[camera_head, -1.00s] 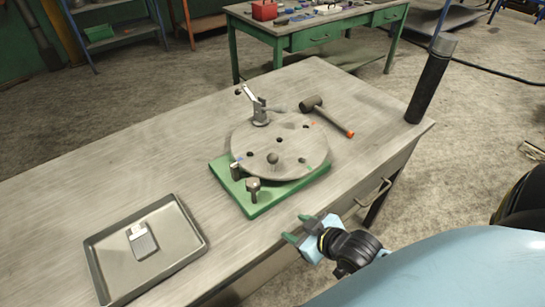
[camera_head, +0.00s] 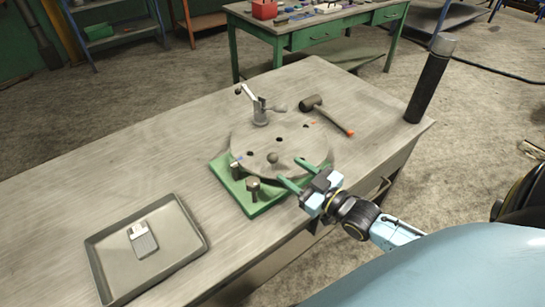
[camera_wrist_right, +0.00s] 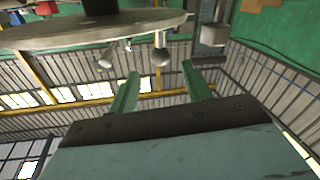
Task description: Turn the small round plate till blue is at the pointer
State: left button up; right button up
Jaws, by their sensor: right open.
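The small round grey plate (camera_head: 258,143) lies on a green base (camera_head: 267,203) on the workbench. I cannot tell which part is the pointer. My right gripper (camera_head: 289,170) is open, its green fingers at the plate's near right edge; I cannot tell whether they touch. In the right wrist view the plate (camera_wrist_right: 90,35) is beyond the open fingers (camera_wrist_right: 160,70). My left gripper is not in view.
A dark cylinder (camera_head: 430,82) stands at the bench's right corner. A grey tray (camera_head: 178,256) lies at the left front.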

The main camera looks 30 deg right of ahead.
aim_at(273, 158)
jog(key=x, duration=0.7)
jog(key=shift+w, duration=0.35)
jog(key=shift+c, duration=0.4)
grip_shut()
